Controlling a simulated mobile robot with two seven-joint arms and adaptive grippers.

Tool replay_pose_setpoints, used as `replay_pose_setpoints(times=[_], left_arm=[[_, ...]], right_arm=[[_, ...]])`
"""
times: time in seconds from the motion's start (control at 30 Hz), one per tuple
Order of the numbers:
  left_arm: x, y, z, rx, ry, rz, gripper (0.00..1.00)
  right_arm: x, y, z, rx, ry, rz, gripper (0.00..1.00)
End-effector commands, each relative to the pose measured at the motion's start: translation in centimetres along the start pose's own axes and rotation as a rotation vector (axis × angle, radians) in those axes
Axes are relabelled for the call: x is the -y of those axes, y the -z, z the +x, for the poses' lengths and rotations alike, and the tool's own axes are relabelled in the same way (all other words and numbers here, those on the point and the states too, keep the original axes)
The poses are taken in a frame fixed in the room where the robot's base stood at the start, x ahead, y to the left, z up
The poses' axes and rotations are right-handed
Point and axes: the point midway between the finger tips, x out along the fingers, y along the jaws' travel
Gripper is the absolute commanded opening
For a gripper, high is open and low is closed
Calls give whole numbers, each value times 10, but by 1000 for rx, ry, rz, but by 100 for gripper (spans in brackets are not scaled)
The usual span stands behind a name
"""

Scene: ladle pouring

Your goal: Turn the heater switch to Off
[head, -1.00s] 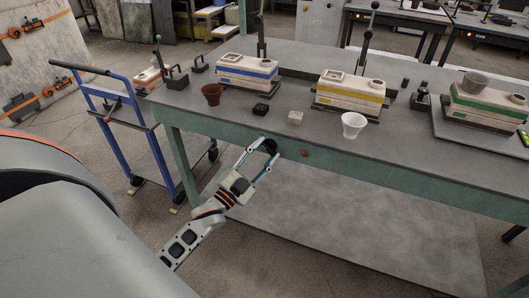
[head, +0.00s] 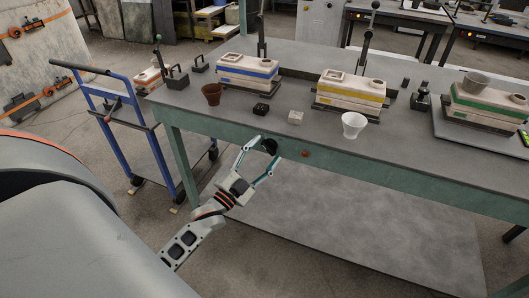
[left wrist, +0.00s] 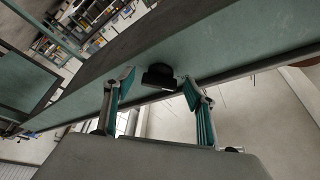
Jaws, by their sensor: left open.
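The heater switch (head: 270,146) is a black rotary knob on the green front edge of the table, left of centre in the head view. In the left wrist view the black knob (left wrist: 158,78) shows between the two fingertips. My left gripper (head: 266,151) is open at the knob, with one teal finger to each side of it. In the left wrist view the fingers of my left gripper (left wrist: 158,86) stand apart from the knob, with a gap on both sides. The switch's markings are too small to read. My right gripper is not in view.
A small orange-red lamp (head: 305,154) sits right of the knob on the green table edge (head: 380,176). On top stand a brown cup (head: 212,94), a white cup (head: 353,125) and several banded moulds. A blue cart (head: 116,110) stands left. The floor below is clear.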

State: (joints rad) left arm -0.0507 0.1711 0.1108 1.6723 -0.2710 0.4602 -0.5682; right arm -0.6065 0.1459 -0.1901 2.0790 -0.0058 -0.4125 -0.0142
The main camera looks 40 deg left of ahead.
Motion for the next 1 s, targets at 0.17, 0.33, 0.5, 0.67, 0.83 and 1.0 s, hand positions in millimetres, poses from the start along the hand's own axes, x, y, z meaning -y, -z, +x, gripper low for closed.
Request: replay_pose_setpoints(times=[0.17,0.33,0.5,0.67,0.83,1.0], left_arm=[[-1,-1,-27,4,-3,0,56],[-1,-1,-63,4,-3,-2,56],[-1,-1,-93,3,-2,-2,56],[-1,0,-110,2,-1,-1,56],[0,0,-117,1,0,-1,56],[0,0,-117,1,0,-1,56]], right_arm=[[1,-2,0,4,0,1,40],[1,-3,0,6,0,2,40],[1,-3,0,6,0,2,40],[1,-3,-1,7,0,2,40],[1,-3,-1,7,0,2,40],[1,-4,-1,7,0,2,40]])
